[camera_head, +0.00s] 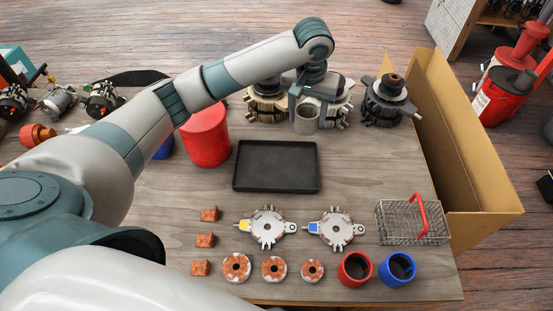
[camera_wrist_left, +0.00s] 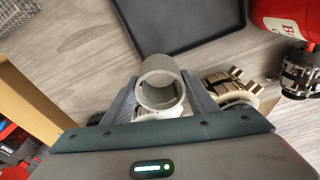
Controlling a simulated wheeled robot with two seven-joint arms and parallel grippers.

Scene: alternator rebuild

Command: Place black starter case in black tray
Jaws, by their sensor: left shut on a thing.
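The black tray (camera_head: 276,166) lies flat and empty in the middle of the table; part of it also shows at the top of the wrist view (camera_wrist_left: 185,28). My left gripper (camera_head: 307,104) is beyond the tray's far edge, pointing down. It is shut on a hollow, open-ended grey cylinder (camera_head: 306,121), which sits between both fingers in the wrist view (camera_wrist_left: 160,86). The cylinder looks grey rather than black; I cannot tell if it is the starter case. A dark ribbed housing (camera_head: 389,102) stands at the back right. My right gripper is not in view.
Metal housings (camera_head: 266,103) stand close around the held cylinder. A red canister (camera_head: 206,135) stands left of the tray. A wire basket (camera_head: 411,222) and cardboard box (camera_head: 460,150) are at right. Plates, copper rings and cups line the front. Bare table surrounds the tray's right side.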

